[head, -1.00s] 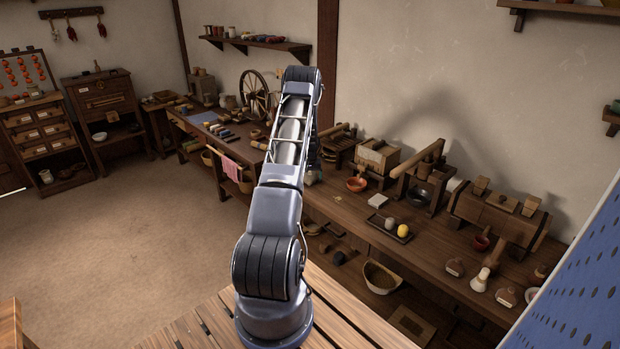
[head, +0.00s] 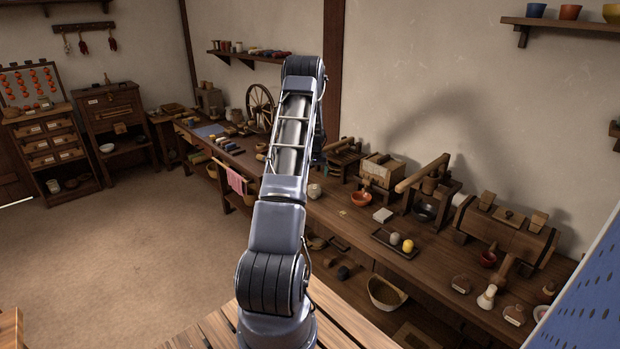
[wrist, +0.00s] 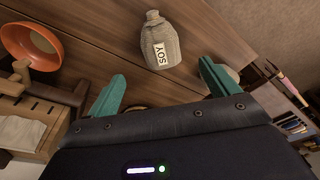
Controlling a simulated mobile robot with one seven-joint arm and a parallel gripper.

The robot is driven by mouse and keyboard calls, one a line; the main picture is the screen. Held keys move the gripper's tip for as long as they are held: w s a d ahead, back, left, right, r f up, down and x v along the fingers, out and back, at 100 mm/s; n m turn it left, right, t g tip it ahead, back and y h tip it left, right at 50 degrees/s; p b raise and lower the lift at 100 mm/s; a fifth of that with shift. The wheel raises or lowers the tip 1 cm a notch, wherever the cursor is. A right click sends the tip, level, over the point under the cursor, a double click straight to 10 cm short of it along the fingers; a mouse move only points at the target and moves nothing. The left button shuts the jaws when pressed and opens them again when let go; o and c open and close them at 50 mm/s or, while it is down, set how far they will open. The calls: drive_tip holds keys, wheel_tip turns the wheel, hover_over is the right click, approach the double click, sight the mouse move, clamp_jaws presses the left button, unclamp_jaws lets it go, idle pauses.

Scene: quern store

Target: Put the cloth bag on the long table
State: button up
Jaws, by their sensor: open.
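A grey-beige bag with a white "SOY" label (wrist: 160,42) is on a brown plank surface in the wrist view, its narrow neck toward the top. My gripper (wrist: 163,85) has its two teal fingers spread, with nothing between the tips; the bag is just beyond them and apart from both. In the head view my arm hides the gripper. A small pale thing (head: 314,190) shows beside my arm there; I cannot tell if it is the bag. The long wooden table (head: 440,268) runs along the wall.
An orange bowl (head: 361,199) stands right of my arm, and also shows in the wrist view (wrist: 32,46). Wooden mills (head: 428,190) line the wall. A dark tray (head: 383,238) holds two small round things. A spinning wheel (head: 262,105) stands farther back. The floor at left is clear.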

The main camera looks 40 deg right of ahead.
drive_tip(key=w+a+r+n+t, duration=0.1)
drive_tip(key=w+a+r+n, duration=0.2)
drive_tip(key=a+r, duration=2.25)
drive_tip(key=s+a+r+n+t, duration=0.1)
drive_tip(key=s+a+r, duration=0.35)
drive_tip(key=a, duration=0.45)
drive_tip(key=s+a+r+n, duration=0.1)
drive_tip(key=s+a+r, duration=0.3)
drive_tip(key=a, duration=0.5)
drive_tip(key=s+a+r+n, duration=0.1)
drive_tip(key=s+a+n, duration=0.1)
drive_tip(key=s+a, duration=0.8)
drive_tip(key=s+a+r+n+t+y, duration=0.1)
drive_tip(key=s+a+n, duration=0.1)
drive_tip(key=s+a, duration=0.8)
drive_tip(key=s, duration=0.4)
drive_tip(key=shift+s+a+r, duration=0.2)
drive_tip(key=shift+r, duration=0.15)
